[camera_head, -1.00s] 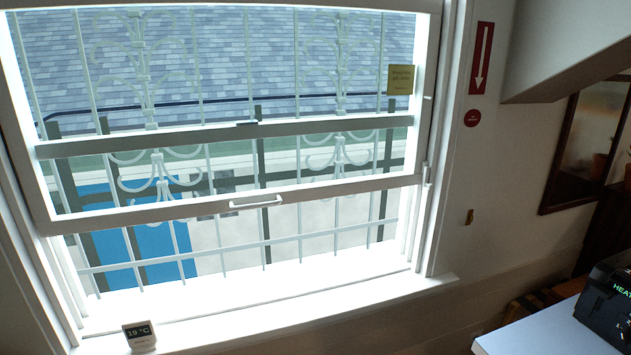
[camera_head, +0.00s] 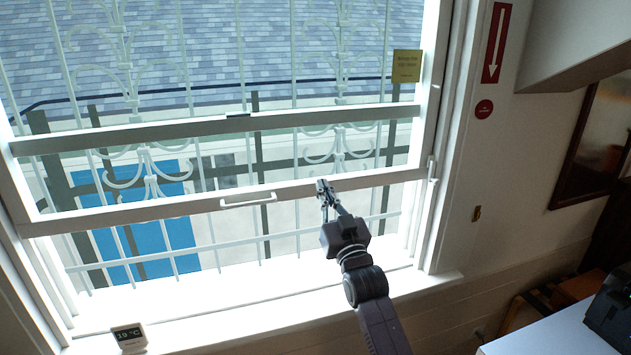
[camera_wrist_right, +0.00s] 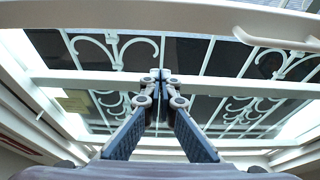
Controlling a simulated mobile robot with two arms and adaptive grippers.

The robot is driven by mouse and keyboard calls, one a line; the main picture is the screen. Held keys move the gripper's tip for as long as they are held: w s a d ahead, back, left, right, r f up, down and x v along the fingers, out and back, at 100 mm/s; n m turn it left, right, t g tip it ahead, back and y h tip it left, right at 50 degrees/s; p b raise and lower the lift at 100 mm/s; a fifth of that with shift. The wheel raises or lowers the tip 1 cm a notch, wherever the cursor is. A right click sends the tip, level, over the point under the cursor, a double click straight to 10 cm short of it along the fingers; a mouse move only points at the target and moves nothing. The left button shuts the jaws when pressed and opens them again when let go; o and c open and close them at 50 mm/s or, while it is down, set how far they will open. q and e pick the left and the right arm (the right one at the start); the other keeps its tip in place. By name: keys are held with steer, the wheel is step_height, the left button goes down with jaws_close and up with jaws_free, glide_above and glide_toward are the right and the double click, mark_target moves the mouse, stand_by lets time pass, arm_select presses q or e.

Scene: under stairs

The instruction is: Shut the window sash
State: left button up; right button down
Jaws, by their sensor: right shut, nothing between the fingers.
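The window's lower sash (camera_head: 150,211) is raised, with an open gap between its bottom rail and the sill (camera_head: 230,312). A white pull handle (camera_head: 248,200) sits on the bottom rail; a white handle also shows at the upper right of the right wrist view (camera_wrist_right: 275,42). My right gripper (camera_head: 324,188) is shut and empty. In the head view it appears in front of the bottom rail, right of the handle; I cannot tell whether it touches. Its closed fingers also show in the right wrist view (camera_wrist_right: 160,78). My left gripper is not in view.
White bars stand outside the window. A small thermometer (camera_head: 129,338) stands on the sill at the left. A yellow note (camera_head: 407,66) is on the glass at the upper right. A white table (camera_head: 560,335) with a black device (camera_head: 610,312) is at the lower right.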

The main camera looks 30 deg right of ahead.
mark_target(311, 175)
steer(key=p+x, duration=0.2)
steer(key=x, duration=0.5)
steer(key=shift+s, duration=0.1)
steer(key=f, duration=0.1)
steer(key=f+p, duration=0.1)
steer(key=f, duration=0.1)
steer(key=shift+w+d, duration=0.1)
steer(key=shift+w, duration=0.1)
steer(key=shift+f, duration=0.65)
steer(key=shift+f, duration=0.1)
